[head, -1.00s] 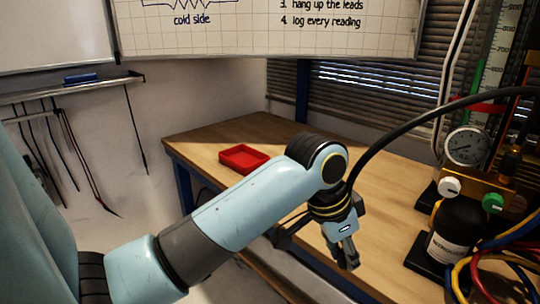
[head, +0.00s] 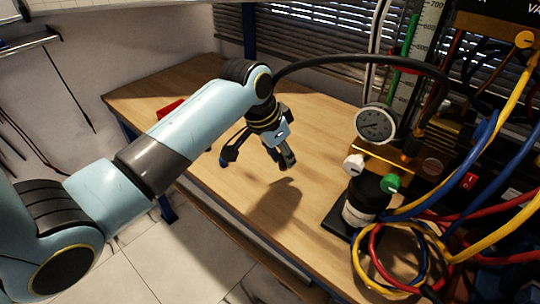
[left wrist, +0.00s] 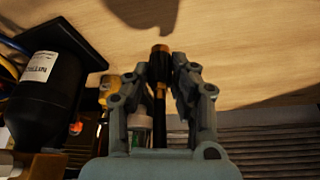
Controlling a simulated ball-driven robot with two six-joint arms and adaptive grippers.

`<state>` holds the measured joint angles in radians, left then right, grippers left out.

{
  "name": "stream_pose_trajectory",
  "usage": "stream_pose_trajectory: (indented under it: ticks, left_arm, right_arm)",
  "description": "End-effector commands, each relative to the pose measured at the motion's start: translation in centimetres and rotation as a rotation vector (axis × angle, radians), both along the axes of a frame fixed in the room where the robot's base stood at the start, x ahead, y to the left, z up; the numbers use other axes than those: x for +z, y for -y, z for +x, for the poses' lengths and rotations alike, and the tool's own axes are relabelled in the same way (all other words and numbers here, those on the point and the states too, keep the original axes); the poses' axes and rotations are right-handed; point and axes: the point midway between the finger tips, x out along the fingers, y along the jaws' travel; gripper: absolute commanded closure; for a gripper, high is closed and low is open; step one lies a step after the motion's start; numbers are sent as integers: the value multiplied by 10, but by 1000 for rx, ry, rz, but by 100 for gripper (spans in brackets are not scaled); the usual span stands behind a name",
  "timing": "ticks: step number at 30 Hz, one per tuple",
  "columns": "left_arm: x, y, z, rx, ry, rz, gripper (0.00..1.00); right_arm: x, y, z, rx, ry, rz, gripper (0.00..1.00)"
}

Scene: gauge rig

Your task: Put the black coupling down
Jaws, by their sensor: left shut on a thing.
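My left gripper (head: 287,160) hangs over the wooden bench, fingers pointing down, with its shadow on the wood below. In the left wrist view its fingers (left wrist: 168,68) are closed around a slim dark piece with a copper-coloured collar, which I take to be the black coupling (left wrist: 160,50). In the head view the coupling is too small and hidden by the fingers to make out. A black hose (head: 350,60) arcs from behind my left wrist to the gauge rig. My right gripper is not in view.
The bench top (head: 225,185) is clear below and left of the gripper. A red tray (head: 168,108) is partly hidden behind my arm. To the right stand a black labelled bottle (head: 362,205), a round gauge (head: 375,124) and coiled coloured hoses (head: 375,262).

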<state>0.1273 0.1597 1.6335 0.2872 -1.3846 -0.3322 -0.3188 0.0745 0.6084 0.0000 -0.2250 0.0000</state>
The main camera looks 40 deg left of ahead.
Motion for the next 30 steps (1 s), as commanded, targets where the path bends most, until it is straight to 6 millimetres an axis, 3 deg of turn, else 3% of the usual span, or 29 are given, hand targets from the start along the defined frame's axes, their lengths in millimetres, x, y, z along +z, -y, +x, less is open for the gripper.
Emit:
stream_pose_trajectory:
  ticks: [5, 11, 17, 29, 30]
  left_arm:
    - [-17, -28, 8, 0, -1, 1, 100]
    - [-33, -34, 10, 1, -1, -3, 100]
    - [-59, -33, 10, 0, 0, -2, 100]
    - [-64, -33, 10, 0, 2, -2, 100]
    - [-64, -33, 10, 0, 2, -2, 72]
  right_arm:
    - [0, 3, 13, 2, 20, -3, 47]
    - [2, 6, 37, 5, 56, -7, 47]
    - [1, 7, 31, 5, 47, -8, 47]
    - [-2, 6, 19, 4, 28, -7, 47]
    - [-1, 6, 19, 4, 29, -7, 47]
